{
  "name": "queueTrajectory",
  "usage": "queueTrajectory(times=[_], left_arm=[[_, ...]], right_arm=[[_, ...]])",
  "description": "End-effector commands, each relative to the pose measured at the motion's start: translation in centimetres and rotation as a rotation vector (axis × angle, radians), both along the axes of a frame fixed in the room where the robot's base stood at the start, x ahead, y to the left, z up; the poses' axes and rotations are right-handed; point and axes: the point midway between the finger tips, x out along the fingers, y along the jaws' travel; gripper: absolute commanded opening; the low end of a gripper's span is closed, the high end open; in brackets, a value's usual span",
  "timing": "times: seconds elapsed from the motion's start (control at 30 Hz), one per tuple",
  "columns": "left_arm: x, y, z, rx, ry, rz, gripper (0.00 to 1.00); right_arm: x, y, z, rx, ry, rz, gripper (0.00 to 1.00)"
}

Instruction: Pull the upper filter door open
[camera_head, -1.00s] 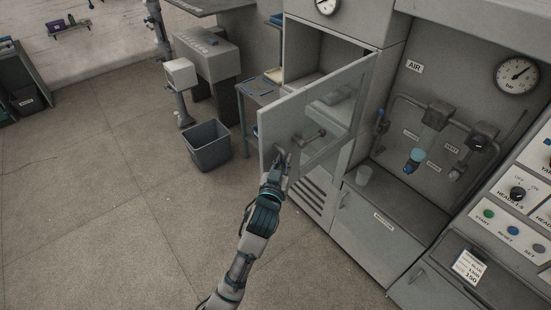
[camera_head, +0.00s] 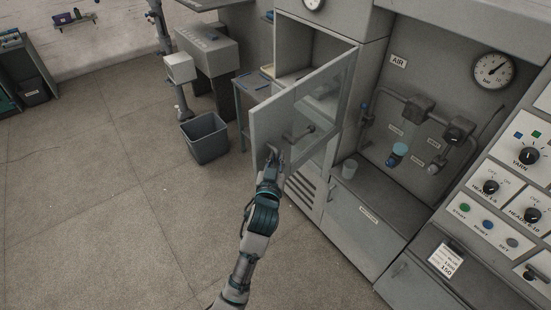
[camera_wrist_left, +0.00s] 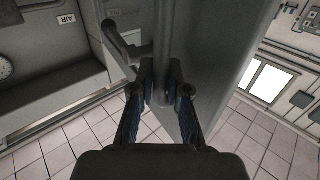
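The upper filter door (camera_head: 268,125) is a pale grey panel with a window. It stands swung out from the upper compartment of the grey filter cabinet (camera_head: 310,211), whose inside shows behind it. My left gripper (camera_head: 272,154) is at the door's lower free corner. In the left wrist view its fingertips (camera_wrist_left: 160,80) are close together with a narrow grey part between them; whether they clamp it is unclear. My right gripper is not in view.
A grey bin (camera_head: 205,140) stands on the floor left of the door, near a small table (camera_head: 258,90). An air panel with a gauge (camera_head: 494,70) and a control panel (camera_head: 490,215) are at right. The floor at left is clear.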

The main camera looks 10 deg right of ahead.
Motion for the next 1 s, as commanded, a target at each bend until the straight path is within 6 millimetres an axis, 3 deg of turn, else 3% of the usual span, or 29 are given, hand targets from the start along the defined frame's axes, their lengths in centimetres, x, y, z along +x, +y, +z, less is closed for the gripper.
queueTrajectory(times=[0.1, 0.47, 0.8, 1.0], left_arm=[[0.0, -0.1, 0.1, 0.000, -0.001, -0.001, 0.39], [-0.6, 0.3, -0.1, 0.000, 0.002, 0.000, 0.39], [-7.4, 2.1, -0.2, -0.001, 0.002, -0.001, 0.39], [-10.4, 2.7, -0.3, 0.002, 0.004, -0.001, 0.39]], right_arm=[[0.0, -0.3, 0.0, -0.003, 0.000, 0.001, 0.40], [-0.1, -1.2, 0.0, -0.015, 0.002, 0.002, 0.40], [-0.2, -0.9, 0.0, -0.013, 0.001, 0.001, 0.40], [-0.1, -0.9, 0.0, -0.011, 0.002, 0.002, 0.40]])
